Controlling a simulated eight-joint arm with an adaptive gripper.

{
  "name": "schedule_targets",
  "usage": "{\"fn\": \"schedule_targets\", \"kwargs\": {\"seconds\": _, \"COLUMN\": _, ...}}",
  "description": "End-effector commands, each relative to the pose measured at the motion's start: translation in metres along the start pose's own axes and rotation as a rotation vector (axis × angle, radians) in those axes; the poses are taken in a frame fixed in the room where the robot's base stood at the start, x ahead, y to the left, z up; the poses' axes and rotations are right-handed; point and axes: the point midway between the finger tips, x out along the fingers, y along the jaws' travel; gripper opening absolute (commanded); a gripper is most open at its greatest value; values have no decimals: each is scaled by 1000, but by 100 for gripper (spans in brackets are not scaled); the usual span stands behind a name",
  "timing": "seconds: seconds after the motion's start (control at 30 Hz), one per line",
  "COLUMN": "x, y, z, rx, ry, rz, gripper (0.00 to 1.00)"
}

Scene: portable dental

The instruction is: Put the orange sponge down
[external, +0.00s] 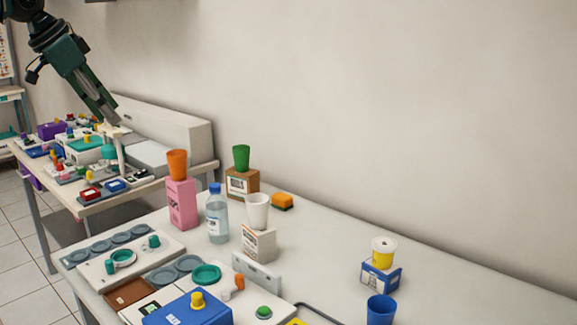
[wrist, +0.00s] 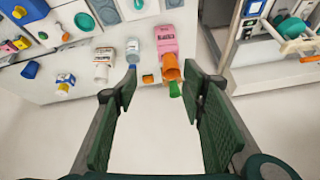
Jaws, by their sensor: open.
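The orange sponge (external: 283,201), with a dark underside, lies on the white table near the wall, to the right of the brown box with the green cup. In the wrist view a small orange patch (wrist: 148,79) between the fingers appears to be this sponge. My gripper (external: 108,112) is up at the left in the external view, pointing down, well apart from the sponge. In the wrist view my gripper (wrist: 160,86) has its two green fingers wide apart with nothing held between them.
A green cup (external: 241,157) stands on the brown box (external: 243,184). An orange cup (external: 177,164) tops a pink box (external: 182,203). A bottle (external: 217,215) and a white cup (external: 257,210) stand nearby. The table right of the sponge is clear up to a blue box (external: 380,277).

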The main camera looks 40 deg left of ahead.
Motion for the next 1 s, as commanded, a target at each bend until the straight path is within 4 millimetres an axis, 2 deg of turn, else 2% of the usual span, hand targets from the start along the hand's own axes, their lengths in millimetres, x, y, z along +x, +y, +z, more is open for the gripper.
{"fn": "schedule_targets", "kwargs": {"seconds": 0.03, "x": -2, "y": 1, "z": 11, "rx": -22, "ry": 10, "rz": -3, "gripper": 41}}
{"fn": "schedule_targets", "kwargs": {"seconds": 0.2, "x": -5, "y": 4, "z": 41, "rx": -104, "ry": 41, "rz": -11, "gripper": 41}}
{"fn": "schedule_targets", "kwargs": {"seconds": 0.4, "x": -6, "y": 7, "z": 68, "rx": -180, "ry": 72, "rz": -17, "gripper": 41}}
{"fn": "schedule_targets", "kwargs": {"seconds": 0.6, "x": -5, "y": 9, "z": 80, "rx": -216, "ry": 86, "rz": -19, "gripper": 41}}
{"fn": "schedule_targets", "kwargs": {"seconds": 1.0, "x": -5, "y": 9, "z": 80, "rx": -220, "ry": 88, "rz": -19, "gripper": 41}}
